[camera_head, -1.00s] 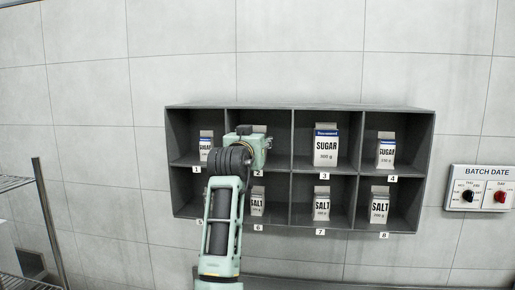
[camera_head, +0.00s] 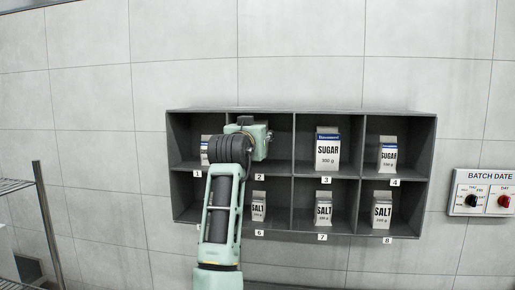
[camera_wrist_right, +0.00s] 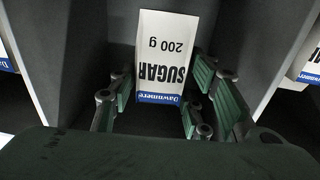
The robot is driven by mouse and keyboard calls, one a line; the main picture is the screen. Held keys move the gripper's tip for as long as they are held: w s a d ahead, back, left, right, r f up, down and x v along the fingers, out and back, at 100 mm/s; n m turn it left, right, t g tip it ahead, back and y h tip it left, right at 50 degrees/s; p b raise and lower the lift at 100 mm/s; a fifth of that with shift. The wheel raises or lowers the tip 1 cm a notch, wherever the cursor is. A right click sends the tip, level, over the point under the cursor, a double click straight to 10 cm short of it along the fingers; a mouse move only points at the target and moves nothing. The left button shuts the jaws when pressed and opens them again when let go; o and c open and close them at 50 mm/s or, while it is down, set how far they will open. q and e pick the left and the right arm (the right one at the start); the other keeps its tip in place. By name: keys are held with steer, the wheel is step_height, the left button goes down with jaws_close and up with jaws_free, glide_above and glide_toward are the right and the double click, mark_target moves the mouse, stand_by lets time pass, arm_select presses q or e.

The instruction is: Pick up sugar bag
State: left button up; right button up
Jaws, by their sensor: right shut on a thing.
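A white sugar bag (camera_wrist_right: 167,50) with a blue band shows in the right wrist view, its "SUGAR 200 g" print upside down. The fingers of my right gripper (camera_wrist_right: 165,85) are on either side of it, shut on it. In the head view my right arm reaches up to compartment 2 of the shelf, and its wrist hides the fingers and this bag. Other sugar bags stand in compartment 1 (camera_head: 205,150), compartment 3 (camera_head: 327,150) and compartment 4 (camera_head: 388,154). My left gripper is not in view.
The dark shelf unit (camera_head: 293,172) has divider walls close on both sides of the gripper. Salt bags stand in the lower row, such as one in compartment 7 (camera_head: 323,209). A batch date panel (camera_head: 483,193) is at right, a wire rack (camera_head: 48,220) at left.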

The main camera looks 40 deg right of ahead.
steer(key=b+v, duration=0.7)
steer(key=v, duration=1.1)
steer(key=shift+r, duration=0.35)
steer(key=shift+a, duration=0.15)
